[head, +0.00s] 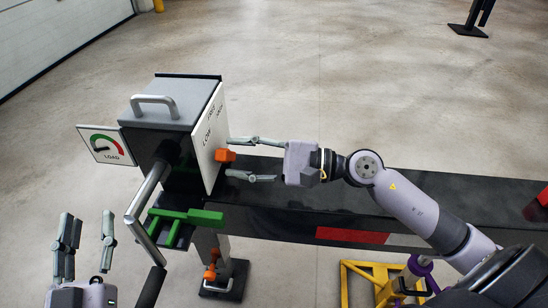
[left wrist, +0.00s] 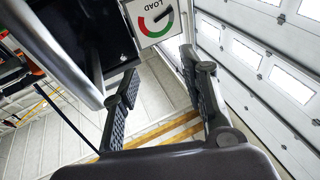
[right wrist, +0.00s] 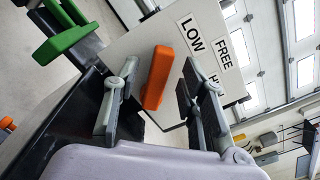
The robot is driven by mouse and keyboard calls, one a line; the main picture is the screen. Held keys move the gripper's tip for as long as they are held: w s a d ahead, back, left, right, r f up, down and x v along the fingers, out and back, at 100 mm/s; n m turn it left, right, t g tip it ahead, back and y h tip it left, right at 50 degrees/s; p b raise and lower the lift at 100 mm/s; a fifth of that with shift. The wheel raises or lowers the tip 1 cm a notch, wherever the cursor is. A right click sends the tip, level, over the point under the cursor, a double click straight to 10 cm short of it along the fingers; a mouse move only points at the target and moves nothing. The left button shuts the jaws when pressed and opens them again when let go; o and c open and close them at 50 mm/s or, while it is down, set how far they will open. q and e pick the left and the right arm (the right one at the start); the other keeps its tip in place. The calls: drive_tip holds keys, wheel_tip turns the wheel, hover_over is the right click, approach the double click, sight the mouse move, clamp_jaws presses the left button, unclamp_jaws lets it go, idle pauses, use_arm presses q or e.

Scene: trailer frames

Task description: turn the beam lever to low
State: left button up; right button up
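The beam lever is an orange handle (head: 225,155) on the white label plate (head: 208,140) at the side of a grey box. In the right wrist view the orange handle (right wrist: 158,77) is close, with the labels LOW and FREE and a partly hidden third label on the plate (right wrist: 150,40). My right gripper (head: 232,158) is open, its fingers on either side of the handle; I cannot tell whether they touch it. My left gripper (head: 87,216) is open and empty at the lower left, near the bent crank (head: 146,196).
The grey box (head: 180,98) has a top handle and a LOAD dial (head: 106,147). Green bars (head: 190,215) sit below it. A dark beam (head: 285,215) with a red patch runs right. A yellow frame (head: 372,280) stands below.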

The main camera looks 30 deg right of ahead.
drive_tip(key=v, duration=1)
drive_tip(key=shift+s+d, duration=0.2)
drive_tip(key=shift+s, duration=0.05)
